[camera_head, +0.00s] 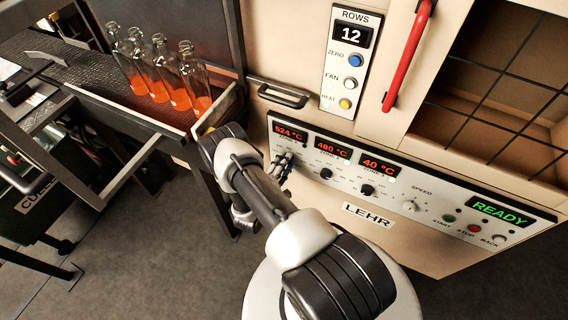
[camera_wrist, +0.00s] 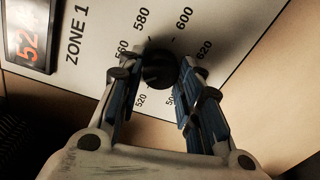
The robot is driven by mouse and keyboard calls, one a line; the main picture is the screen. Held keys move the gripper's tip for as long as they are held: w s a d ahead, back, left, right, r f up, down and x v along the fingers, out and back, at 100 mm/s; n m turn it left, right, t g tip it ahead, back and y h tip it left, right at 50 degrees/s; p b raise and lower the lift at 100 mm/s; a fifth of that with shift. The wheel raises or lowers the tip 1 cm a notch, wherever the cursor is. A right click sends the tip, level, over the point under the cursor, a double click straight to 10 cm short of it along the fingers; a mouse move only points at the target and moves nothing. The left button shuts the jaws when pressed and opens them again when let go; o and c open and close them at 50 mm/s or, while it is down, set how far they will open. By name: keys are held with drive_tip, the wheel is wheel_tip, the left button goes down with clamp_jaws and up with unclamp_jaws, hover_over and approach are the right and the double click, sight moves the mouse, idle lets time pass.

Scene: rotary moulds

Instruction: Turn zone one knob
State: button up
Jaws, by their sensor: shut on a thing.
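The zone one knob (camera_wrist: 158,72) is a dark round knob on the white panel, ringed by printed numbers from about 500 to 620. My gripper (camera_wrist: 160,78) has its two fingers on either side of this knob and is shut on it. In the head view my gripper (camera_head: 284,164) is at the left end of the lehr panel and covers the knob. The zone one display (camera_head: 289,131) reads 524 °C in red. Part of this display (camera_wrist: 28,32) also shows in the wrist view beside the "ZONE 1" label.
The zone two knob (camera_head: 326,173), zone three knob (camera_head: 367,190) and speed knob (camera_head: 411,206) sit to the right on the panel. A green READY display (camera_head: 498,213) is lit. Orange-filled bottles (camera_head: 160,75) stand on a belt at left. A red handle (camera_head: 408,55) is above.

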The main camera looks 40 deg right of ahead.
drive_tip(key=o, duration=1.1)
drive_tip(key=shift+c, duration=0.2)
drive_tip(key=v, duration=1.2)
drive_tip(key=shift+w+r, duration=0.1)
